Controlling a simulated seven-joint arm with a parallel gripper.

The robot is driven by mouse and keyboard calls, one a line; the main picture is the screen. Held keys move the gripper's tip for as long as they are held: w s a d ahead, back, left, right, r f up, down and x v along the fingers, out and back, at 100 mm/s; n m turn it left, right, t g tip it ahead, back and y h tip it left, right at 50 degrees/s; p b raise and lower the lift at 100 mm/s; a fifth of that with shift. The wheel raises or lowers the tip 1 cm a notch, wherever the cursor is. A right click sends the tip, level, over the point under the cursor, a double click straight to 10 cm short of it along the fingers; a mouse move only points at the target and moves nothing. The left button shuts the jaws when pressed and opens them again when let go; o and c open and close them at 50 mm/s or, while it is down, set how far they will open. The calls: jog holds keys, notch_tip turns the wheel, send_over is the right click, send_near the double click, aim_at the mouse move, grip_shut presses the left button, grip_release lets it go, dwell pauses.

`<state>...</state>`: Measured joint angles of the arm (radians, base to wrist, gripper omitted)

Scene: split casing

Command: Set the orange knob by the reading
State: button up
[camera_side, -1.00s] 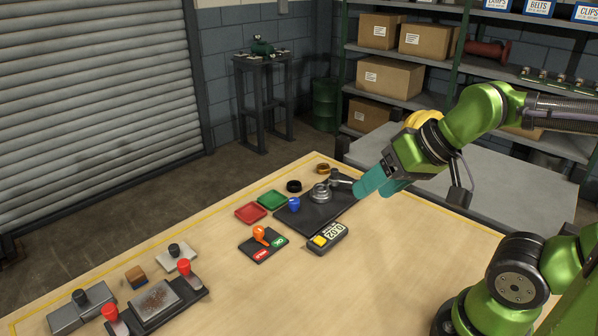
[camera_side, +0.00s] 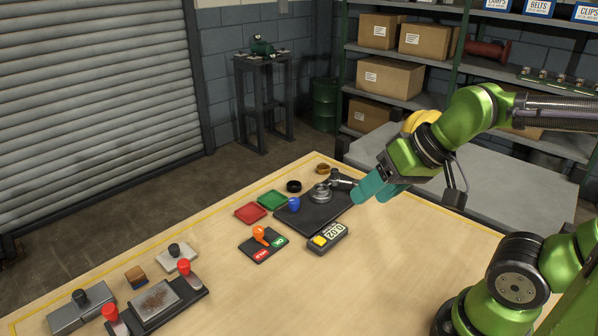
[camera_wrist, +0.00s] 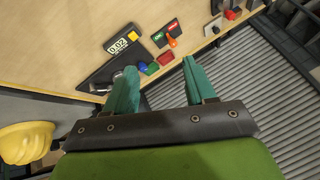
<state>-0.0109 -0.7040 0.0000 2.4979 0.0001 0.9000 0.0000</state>
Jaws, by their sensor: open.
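The orange knob (camera_side: 259,233) stands on a small black plate (camera_side: 262,252) that carries a red label and a green label. The knob also shows in the wrist view (camera_wrist: 172,43). The meter (camera_side: 327,238) lies to its right, with a yellow button and a display that reads 0.02; it also shows in the wrist view (camera_wrist: 121,43). My gripper (camera_side: 377,188) has teal fingers, open and empty, above the table to the right of the black fixture. In the wrist view the two fingers of my gripper (camera_wrist: 158,80) stand apart with nothing between them.
The black fixture (camera_side: 328,214) bears a metal round part (camera_side: 320,193) and a blue knob (camera_side: 294,204). Red-handled equipment (camera_side: 155,300) stands at front left. The table right of the meter is clear.

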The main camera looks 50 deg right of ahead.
jog(key=w+a+f+g, duration=0.1)
jog(key=w+a+g, duration=0.15)
jog(key=w, duration=0.95)
jog(key=m+g+h, duration=0.2)
jog(key=m+g, duration=0.2)
jog(key=m, duration=0.1)
send_over(258, 229)
jog(key=shift+f, duration=1.9)
notch_tip(258, 229, down, 16)
jog(key=shift+f, duration=0.2)
grip_shut()
